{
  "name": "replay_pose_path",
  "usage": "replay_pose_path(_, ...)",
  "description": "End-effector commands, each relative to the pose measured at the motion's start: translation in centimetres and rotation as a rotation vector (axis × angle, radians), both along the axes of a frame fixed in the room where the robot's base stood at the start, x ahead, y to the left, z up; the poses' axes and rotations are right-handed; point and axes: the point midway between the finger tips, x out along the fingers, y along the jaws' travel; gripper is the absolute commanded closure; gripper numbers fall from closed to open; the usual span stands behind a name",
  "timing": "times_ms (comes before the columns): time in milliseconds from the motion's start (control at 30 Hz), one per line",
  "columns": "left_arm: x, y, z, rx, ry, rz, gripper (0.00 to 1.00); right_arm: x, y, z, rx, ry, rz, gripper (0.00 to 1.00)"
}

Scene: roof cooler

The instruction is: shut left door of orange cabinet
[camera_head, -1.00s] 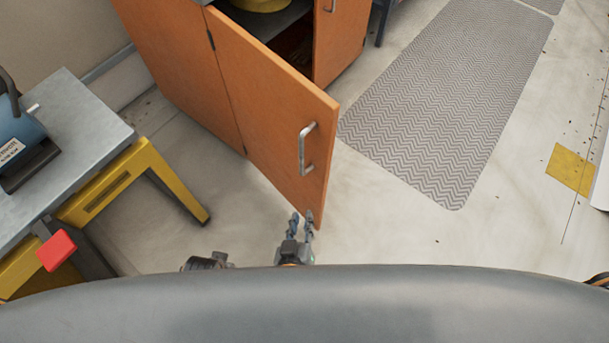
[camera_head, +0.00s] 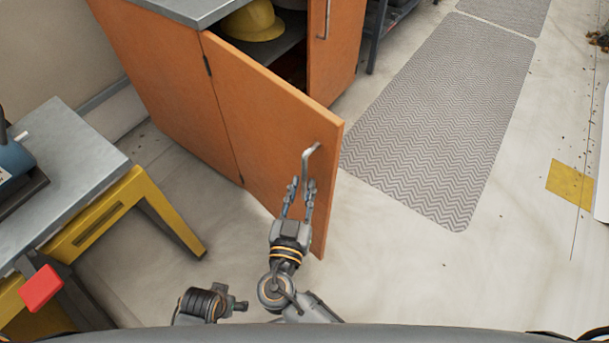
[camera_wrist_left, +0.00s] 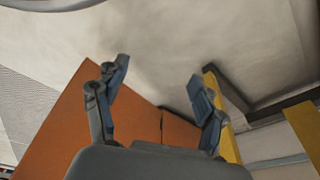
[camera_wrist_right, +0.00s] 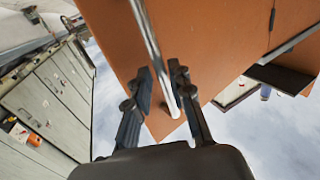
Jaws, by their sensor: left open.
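The orange cabinet (camera_head: 160,85) stands at the upper left in the head view. Its left door (camera_head: 265,125) stands open, swung out towards me, with a silver bar handle (camera_head: 308,155) near its free edge. My right gripper (camera_head: 301,184) is at the handle's lower part. In the right wrist view its fingers (camera_wrist_right: 162,85) lie on either side of the handle (camera_wrist_right: 152,40), with a narrow gap; whether they grip it is unclear. My left gripper (camera_wrist_left: 160,80) is open and empty in the left wrist view, with the orange panel (camera_wrist_left: 70,125) beyond its fingers.
A grey-topped table with a yellow frame (camera_head: 80,150) stands at the left, with a red block (camera_head: 41,288) at its corner. A yellow hard hat (camera_head: 253,20) sits inside the cabinet. A grey patterned mat (camera_head: 440,120) lies right of the door. The floor at lower right is clear.

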Motion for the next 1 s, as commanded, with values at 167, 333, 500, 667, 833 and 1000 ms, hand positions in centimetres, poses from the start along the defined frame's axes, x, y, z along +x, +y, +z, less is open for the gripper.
replay_pose_path(167, -0.3, 0.0, -0.7, 0.000, 0.005, -0.001, 0.30, 2.2, -0.4, 0.1, 0.000, 0.000, 0.000, 0.79)
replay_pose_path(333, -0.5, 0.0, -1.0, 0.000, 0.006, -0.001, 0.30, 2.9, -0.6, 0.0, 0.000, 0.001, 0.001, 0.79)
replay_pose_path(500, -0.5, 0.1, -1.1, 0.001, 0.007, -0.001, 0.30, 3.0, -0.6, 0.0, 0.000, 0.001, 0.001, 0.79)
replay_pose_path(667, -0.5, 0.1, -1.0, 0.001, 0.007, -0.001, 0.30, 2.9, -0.6, 0.0, 0.000, 0.001, 0.001, 0.97)
replay_pose_path(833, -0.4, 0.1, -1.0, 0.001, 0.007, -0.001, 0.30, 2.9, -0.6, 0.0, 0.000, 0.001, 0.001, 1.00)
replay_pose_path(1000, -0.5, 0.1, -1.1, 0.001, 0.007, -0.001, 0.30, 3.0, -0.7, -0.1, 0.000, 0.001, 0.002, 1.00)
